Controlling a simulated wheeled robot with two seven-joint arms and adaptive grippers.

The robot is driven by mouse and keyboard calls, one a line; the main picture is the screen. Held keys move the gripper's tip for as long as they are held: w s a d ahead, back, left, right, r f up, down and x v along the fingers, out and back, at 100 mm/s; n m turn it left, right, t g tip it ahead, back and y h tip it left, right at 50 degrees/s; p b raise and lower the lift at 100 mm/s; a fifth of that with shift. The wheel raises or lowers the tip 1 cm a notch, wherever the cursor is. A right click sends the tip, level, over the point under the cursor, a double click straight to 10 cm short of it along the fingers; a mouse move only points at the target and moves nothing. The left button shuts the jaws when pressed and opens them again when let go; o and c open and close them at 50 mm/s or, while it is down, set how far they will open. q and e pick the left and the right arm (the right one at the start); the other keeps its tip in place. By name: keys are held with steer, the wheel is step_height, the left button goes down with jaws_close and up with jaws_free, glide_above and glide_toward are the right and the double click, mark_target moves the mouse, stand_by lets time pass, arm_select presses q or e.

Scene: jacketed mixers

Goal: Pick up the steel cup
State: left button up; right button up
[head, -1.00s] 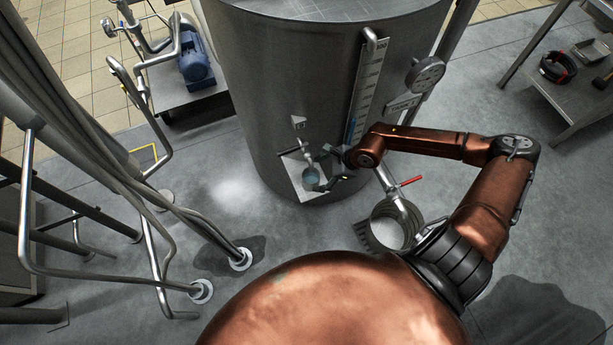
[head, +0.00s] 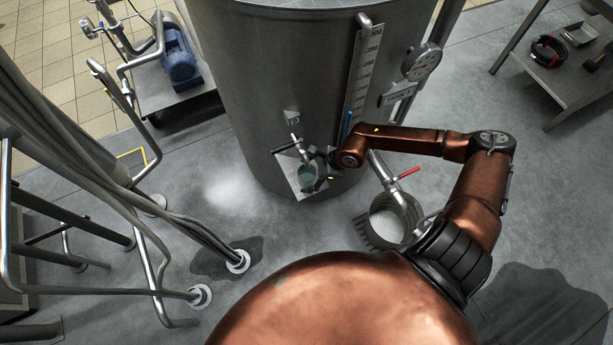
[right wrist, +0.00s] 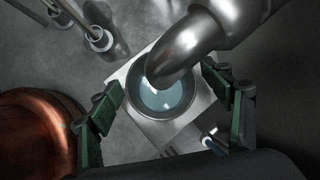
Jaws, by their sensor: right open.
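The steel cup (right wrist: 142,107) is round, open at the top and holds pale bluish liquid. It stands on a small square plate (right wrist: 148,130) below a bent steel spout (right wrist: 180,50), which covers part of its rim in the right wrist view. In the head view the cup (head: 307,174) is small, low on the tank's front. My right gripper (right wrist: 167,97) is open, with one green-padded finger on each side of the cup. The fingers look apart from its wall. In the head view the right gripper (head: 315,168) is at the cup. My left gripper is not in view.
The large steel tank (head: 270,90) rises directly behind the cup. A valve pipe with a red handle (head: 410,172) and a round drain basin (head: 388,222) are to the right. Pipes (head: 150,235) stand on the left. A blue pump (head: 181,62) is at the back left.

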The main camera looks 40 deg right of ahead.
steer(key=shift+c, duration=0.2)
steer(key=c, duration=1.4)
steer(key=shift+c, duration=0.4)
steer(key=shift+r, duration=0.1)
